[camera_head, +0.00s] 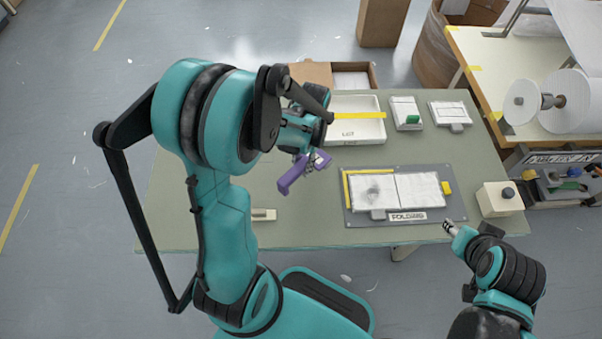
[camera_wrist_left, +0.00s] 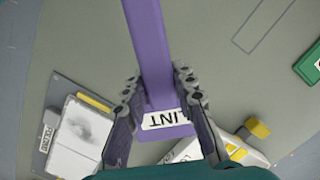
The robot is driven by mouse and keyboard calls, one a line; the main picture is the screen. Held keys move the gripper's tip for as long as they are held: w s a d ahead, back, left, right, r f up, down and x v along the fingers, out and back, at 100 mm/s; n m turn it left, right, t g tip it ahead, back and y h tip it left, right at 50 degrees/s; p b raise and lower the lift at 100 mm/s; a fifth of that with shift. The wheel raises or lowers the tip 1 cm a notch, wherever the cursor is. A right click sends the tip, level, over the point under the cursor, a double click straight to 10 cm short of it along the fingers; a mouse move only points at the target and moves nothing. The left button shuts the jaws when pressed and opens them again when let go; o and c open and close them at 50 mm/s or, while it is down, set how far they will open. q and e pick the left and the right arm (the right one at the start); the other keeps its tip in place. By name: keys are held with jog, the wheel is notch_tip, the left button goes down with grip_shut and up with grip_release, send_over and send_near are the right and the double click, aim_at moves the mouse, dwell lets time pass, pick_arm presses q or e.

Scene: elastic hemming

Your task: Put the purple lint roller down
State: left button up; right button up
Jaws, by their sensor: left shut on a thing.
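The purple lint roller (camera_head: 291,179) hangs from my left gripper (camera_head: 316,160) above the left-middle part of the green table (camera_head: 190,190). In the left wrist view the purple bar (camera_wrist_left: 152,50) runs between the two dark fingers (camera_wrist_left: 158,112), with a "LINT" label near its lower end. The left gripper is shut on it. The roller appears raised clear of the tabletop; the exact gap is hard to judge. My right gripper (camera_head: 449,227) is near the table's front right edge; its finger opening is too small to tell.
A folding board (camera_head: 350,213) with white cloth lies right of the roller. Behind are a white tray (camera_head: 357,131), a green-topped item (camera_head: 407,124) and a white pad (camera_head: 450,115). A pale box with a dark knob (camera_head: 497,201) stands right. The table's left part is mostly bare.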

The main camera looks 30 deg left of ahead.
pick_arm(q)
notch_tip(320, 180, down, 4)
jog(key=shift+a+f+b, duration=0.15)
jog(key=shift+f+b, duration=0.05)
jog(key=shift+b, duration=0.85)
jog(key=shift+r, duration=0.1)
jog(key=shift+f, duration=0.2)
jog(key=o, duration=1)
jog(key=shift+o, duration=0.2)
jog(key=shift+r, duration=0.1)
